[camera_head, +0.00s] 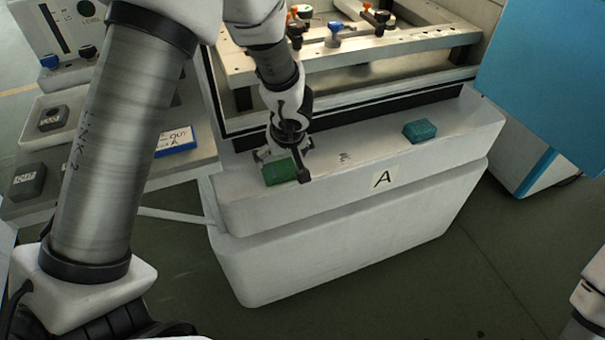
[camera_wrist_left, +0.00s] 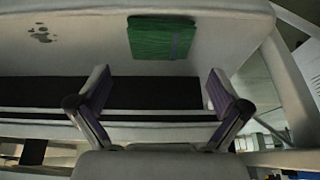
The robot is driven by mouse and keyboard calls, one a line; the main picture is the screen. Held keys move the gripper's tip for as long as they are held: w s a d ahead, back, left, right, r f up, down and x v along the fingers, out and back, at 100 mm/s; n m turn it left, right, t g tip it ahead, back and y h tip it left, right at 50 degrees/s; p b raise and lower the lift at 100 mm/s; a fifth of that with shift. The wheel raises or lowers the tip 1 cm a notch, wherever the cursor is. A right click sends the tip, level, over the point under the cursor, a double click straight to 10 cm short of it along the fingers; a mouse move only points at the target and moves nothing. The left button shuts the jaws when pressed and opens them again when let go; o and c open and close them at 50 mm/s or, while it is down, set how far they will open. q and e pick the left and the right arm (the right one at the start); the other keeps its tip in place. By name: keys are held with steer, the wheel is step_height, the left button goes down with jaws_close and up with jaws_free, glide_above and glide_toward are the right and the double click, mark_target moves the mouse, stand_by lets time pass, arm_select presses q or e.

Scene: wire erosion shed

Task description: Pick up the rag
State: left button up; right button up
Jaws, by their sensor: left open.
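A green folded rag (camera_head: 279,172) lies at the left end of the white ledge on the front of the machine. In the left wrist view the green rag (camera_wrist_left: 160,38) lies flat, just beyond my fingertips and roughly centred between them. My left gripper (camera_head: 284,166) is above and beside the rag in the head view, its jaws spread and partly covering it. In the wrist view the left gripper (camera_wrist_left: 158,88) has nothing between its fingers. My right gripper is not in view; only a piece of my right arm shows at the right edge.
A teal block-like item (camera_head: 420,130) lies further right on the white ledge (camera_head: 330,190), past a dark smudge (camera_head: 344,157). The machine's metal frame stands behind. A blue panel (camera_head: 545,75) is at the right. A side table with grey blocks is left.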

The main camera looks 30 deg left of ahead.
mark_target(280, 169)
arm_select(q)
steer(key=shift+w+a, duration=0.15)
steer(key=b+x, duration=0.1)
steer(key=x, duration=0.1)
steer(key=b+x, duration=0.4)
steer(key=shift+s+f, duration=0.2)
steer(key=shift+f, duration=0.1)
steer(key=shift+w+f, duration=0.1)
steer(key=shift+f, duration=0.25)
steer(key=shift+w+a, duration=0.15)
steer(key=shift+r, duration=0.1)
steer(key=c, duration=0.7)
